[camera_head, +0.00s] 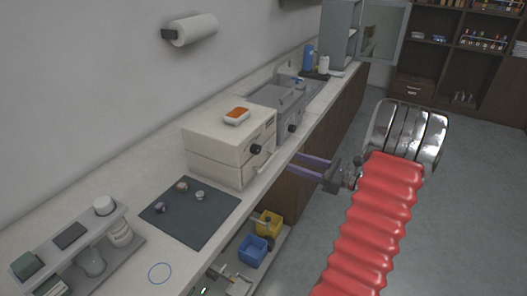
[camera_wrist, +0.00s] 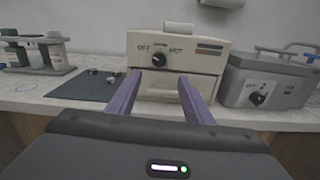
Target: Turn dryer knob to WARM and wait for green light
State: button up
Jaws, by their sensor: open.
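The cream box (camera_head: 222,142), which looks like the dryer, stands on the counter. Its dark knob (camera_head: 256,149) is on the front. In the wrist view the knob (camera_wrist: 160,58) sits between OFF and another label that seems to read HOT; its pointer direction is too small to tell. My gripper (camera_head: 292,161) has purple fingers, open and empty, in front of the box and apart from the knob. In the wrist view my gripper (camera_wrist: 160,76) points at the box front.
A grey device (camera_wrist: 265,85) with its own knob (camera_wrist: 258,97) stands right of the box. A dark mat (camera_head: 190,212) with several small pieces and a grey rack (camera_head: 75,245) lie to the left. An orange-topped item (camera_head: 237,115) rests on the box.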

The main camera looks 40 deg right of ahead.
aim_at(259, 150)
jog(key=shift+w, duration=0.1)
jog(key=x, duration=1.3)
jog(key=shift+w+a, duration=0.15)
jog(key=shift+w, duration=0.2)
jog(key=shift+c, duration=0.6)
jog(key=c, duration=0.9)
jog(key=shift+c, duration=0.3)
